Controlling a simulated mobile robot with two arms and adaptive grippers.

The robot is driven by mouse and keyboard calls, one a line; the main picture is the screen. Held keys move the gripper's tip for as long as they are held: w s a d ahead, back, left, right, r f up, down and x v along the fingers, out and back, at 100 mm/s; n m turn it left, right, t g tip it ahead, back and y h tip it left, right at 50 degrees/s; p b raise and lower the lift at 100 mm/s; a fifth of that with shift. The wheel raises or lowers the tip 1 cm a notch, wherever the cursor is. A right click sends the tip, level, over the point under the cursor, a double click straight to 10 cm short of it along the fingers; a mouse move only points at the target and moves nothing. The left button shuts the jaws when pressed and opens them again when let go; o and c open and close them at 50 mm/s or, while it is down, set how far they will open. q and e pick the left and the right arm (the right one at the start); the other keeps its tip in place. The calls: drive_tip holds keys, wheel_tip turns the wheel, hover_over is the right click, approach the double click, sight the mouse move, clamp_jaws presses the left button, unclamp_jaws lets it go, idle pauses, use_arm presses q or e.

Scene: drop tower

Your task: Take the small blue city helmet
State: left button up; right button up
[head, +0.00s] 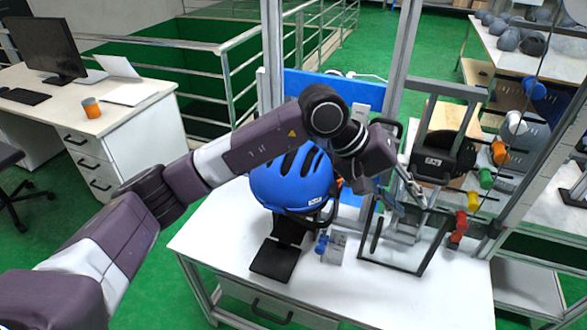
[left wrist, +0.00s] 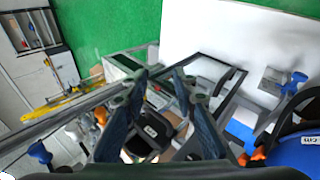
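A blue helmet (head: 291,183) with black vents and dark straps sits above the white table, over a black stand (head: 275,260). My left arm crosses in front of its top and hides part of it. My left gripper (head: 392,203) is to the right of the helmet, pointing down, apart from it. In the left wrist view the left gripper (left wrist: 160,76) is open, with nothing visible between its fingers. The helmet's edge (left wrist: 299,154) shows at the lower right there. My right gripper is in neither view.
The white table (head: 350,293) carries a black-framed fixture (head: 405,268) right of the helmet and a small blue-knobbed device (head: 331,246). Metal posts and coloured knobs stand at right. A desk (head: 120,112) with a monitor is at left.

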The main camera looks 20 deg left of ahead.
use_arm(q)
drive_tip(key=w+a+m+t+y, duration=0.2)
drive_tip(key=w+a+y, duration=0.4)
drive_tip(key=a, duration=0.7)
drive_tip(key=y, duration=0.4)
approach(302, 153)
drive_tip(key=shift+s+a+f, duration=0.1)
drive_tip(key=shift+s+f, duration=0.15)
drive_tip(key=shift+f, duration=0.15)
drive_tip(key=p+x, duration=0.1)
drive_tip(key=x, duration=0.1)
drive_tip(key=p+x, duration=0.1)
drive_tip(key=x, duration=0.1)
drive_tip(key=p+x, duration=0.1)
drive_tip(key=x, duration=0.1)
drive_tip(key=shift+w+f+p, duration=0.25)
drive_tip(key=shift+w+p, duration=0.15)
drive_tip(key=shift+w+f, duration=0.2)
drive_tip(key=shift+f, duration=0.15)
drive_tip(key=shift+c, duration=0.2)
clamp_jaws()
